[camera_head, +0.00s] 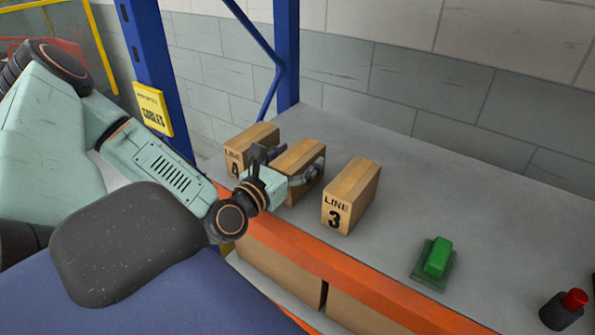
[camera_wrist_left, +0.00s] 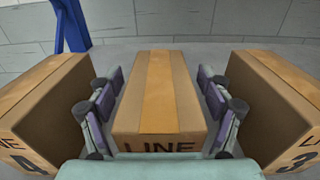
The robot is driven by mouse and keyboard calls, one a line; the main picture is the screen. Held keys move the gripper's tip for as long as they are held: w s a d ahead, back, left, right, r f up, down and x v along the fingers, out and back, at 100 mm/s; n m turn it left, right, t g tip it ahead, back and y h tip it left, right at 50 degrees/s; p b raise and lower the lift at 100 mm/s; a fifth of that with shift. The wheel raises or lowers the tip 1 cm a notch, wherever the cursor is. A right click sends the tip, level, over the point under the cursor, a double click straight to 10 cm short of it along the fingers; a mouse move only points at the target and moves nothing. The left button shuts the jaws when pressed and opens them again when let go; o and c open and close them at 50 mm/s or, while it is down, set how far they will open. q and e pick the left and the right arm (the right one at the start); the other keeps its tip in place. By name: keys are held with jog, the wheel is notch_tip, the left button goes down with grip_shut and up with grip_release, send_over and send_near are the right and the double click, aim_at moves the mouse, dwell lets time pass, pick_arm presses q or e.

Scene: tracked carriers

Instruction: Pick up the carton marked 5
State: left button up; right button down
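A brown carton (camera_wrist_left: 160,95) with a pale tape strip stands between the two fingers of my left gripper (camera_wrist_left: 160,92) in the left wrist view. "LINE" shows on its near face, but its number is hidden. In the head view this middle carton (camera_head: 301,158) is partly covered by my left gripper (camera_head: 290,168). The fingers lie along both sides of the carton, with what looks like a narrow gap on each side. The gripper looks open. The carton stands upright on the grey shelf (camera_head: 440,175). My right gripper is not in view.
The carton marked 4 (camera_head: 250,143) stands close to the left, and the carton marked 3 (camera_head: 352,195) to the right. A green object (camera_head: 437,258) and a black, red-topped object (camera_head: 565,308) are farther right. An orange beam (camera_head: 330,260) edges the shelf; a blue post (camera_head: 158,70) stands left.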

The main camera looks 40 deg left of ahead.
pick_arm(q)
jog(key=shift+w+f, duration=0.1)
jog(key=shift+w, duration=0.05)
jog(key=c, duration=1.5)
